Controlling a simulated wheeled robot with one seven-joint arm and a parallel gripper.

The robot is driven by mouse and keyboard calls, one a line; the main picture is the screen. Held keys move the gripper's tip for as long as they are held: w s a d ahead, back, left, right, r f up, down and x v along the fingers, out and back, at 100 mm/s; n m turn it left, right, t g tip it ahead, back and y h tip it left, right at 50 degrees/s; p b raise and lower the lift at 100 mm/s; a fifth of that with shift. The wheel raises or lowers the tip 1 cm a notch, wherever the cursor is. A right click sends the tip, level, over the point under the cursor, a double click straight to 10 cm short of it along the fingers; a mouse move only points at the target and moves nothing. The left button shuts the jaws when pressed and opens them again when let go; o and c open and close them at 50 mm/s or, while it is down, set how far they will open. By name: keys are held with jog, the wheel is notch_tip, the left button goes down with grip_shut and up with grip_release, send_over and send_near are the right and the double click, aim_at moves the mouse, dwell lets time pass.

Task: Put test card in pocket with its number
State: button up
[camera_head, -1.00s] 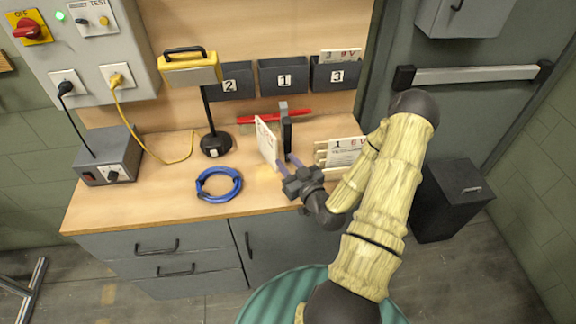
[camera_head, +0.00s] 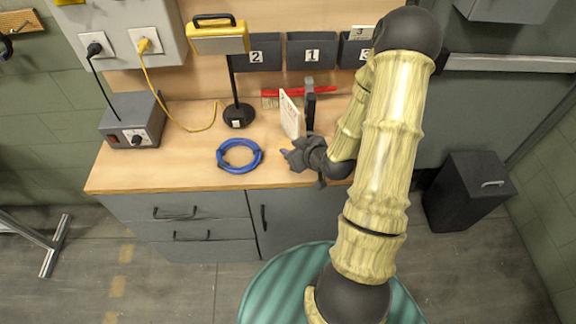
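A white test card (camera_head: 290,114) with faint red marking stands on edge on the bench, against or beside a dark upright holder (camera_head: 309,108). Its number is not readable. My gripper (camera_head: 286,151) is low over the bench just in front of the card, apart from it as far as I can tell. Its finger gap is too small to judge. Three dark wall pockets are labelled 2 (camera_head: 257,53), 1 (camera_head: 311,52) and 3 (camera_head: 357,50), left to right. A card (camera_head: 362,32) sticks out above pocket 3, which my arm partly covers.
A blue cable coil (camera_head: 239,168) lies left of my gripper. A grey power box (camera_head: 132,121) is far left. My arm hides the bench's right side.

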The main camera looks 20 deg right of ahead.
jog(key=s+a+r+m+g+h, duration=0.1)
jog(key=s+a+r+m+g, duration=0.1)
jog(key=s+r, duration=0.4)
jog(key=s+a+r+m+g+h, duration=0.2)
jog(key=s+a+r+g, duration=0.3)
jog(key=s, duration=0.3)
jog(key=shift+s+r+g, duration=0.35)
jog(key=shift+r+g, duration=0.35)
jog(key=shift+o, duration=0.4)
jog(key=shift+a, duration=0.1)
